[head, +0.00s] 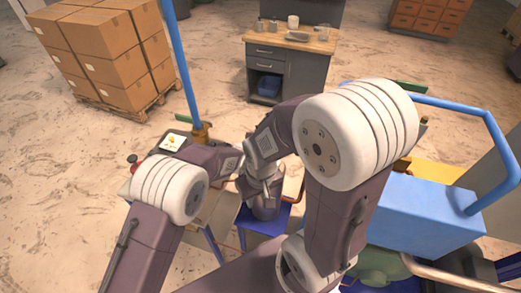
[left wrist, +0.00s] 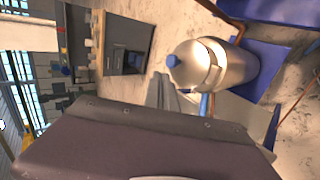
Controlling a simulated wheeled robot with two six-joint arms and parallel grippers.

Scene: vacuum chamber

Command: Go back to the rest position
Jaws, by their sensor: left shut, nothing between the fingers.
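My right arm bends over from the right in the head view. Its gripper (head: 258,186) points down near the picture's middle, in front of a metal cylinder (head: 265,208); its fingers are too small to tell open from shut. My left arm comes in from the left, and its gripper is mostly hidden behind arm links there. In the left wrist view my left gripper (left wrist: 161,92) shows as grey fingers close together, shut with nothing between them. A silver cylinder with a blue knob (left wrist: 222,68) stands beside it, apart in the picture.
A blue box with a blue rail (head: 425,212) is close on the right. A blue post (head: 180,65) rises at the left. A workbench (head: 287,65) and stacked cartons (head: 105,55) stand farther back. Sandy floor (head: 60,190) is clear at the left.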

